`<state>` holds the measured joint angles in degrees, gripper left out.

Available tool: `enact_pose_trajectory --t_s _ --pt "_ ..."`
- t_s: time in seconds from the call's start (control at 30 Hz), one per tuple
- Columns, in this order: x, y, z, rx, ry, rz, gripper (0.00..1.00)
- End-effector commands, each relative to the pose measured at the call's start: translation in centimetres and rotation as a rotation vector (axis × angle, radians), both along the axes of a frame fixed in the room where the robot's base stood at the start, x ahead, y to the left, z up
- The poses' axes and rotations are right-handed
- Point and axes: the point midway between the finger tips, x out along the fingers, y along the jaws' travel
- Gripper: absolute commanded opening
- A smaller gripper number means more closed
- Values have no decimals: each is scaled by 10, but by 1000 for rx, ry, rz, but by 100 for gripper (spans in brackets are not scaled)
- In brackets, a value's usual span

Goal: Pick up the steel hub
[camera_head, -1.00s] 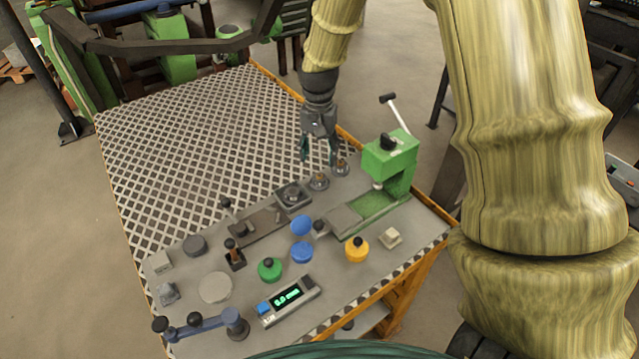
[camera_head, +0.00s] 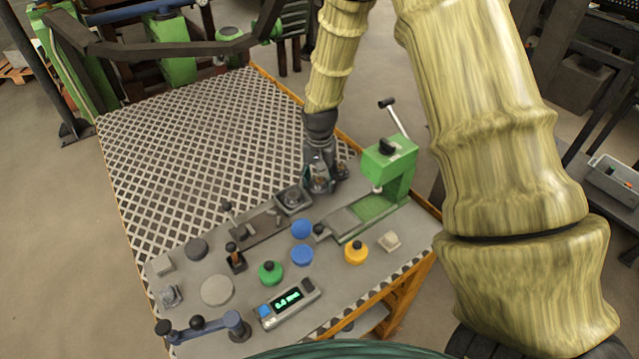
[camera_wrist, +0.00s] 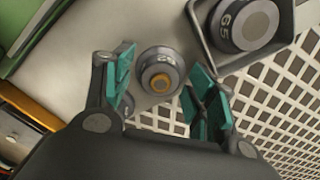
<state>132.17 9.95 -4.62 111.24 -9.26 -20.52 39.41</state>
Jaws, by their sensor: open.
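A round grey steel hub (camera_wrist: 160,70) with a brass-coloured centre stands on the table, seen from above in the wrist view. My gripper (camera_wrist: 164,90) is open, with one green-padded finger on each side of the hub and visible gaps; I cannot tell whether its tips are level with it. In the head view my gripper (camera_head: 319,184) is low over the table and mostly covers the hub. A second similar round piece (camera_head: 341,171) stands just to the right, partly hidden by the gripper.
A square holder (camera_head: 307,203) with a round steel piece sits close in front of the gripper. A green press (camera_head: 397,165) with a lever stands to the right. The perforated table area (camera_head: 190,140) is clear.

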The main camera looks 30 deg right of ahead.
Motion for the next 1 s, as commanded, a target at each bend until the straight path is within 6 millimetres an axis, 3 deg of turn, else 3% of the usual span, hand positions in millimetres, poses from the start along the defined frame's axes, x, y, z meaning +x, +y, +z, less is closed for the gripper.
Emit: enact_pose_trajectory --t_s 0.33,0.6,1.0 --pt "0 0 -4 1 -1 -1 57" --pt "1 0 -3 0 -1 0 12" --pt "1 0 8 0 -4 0 12"
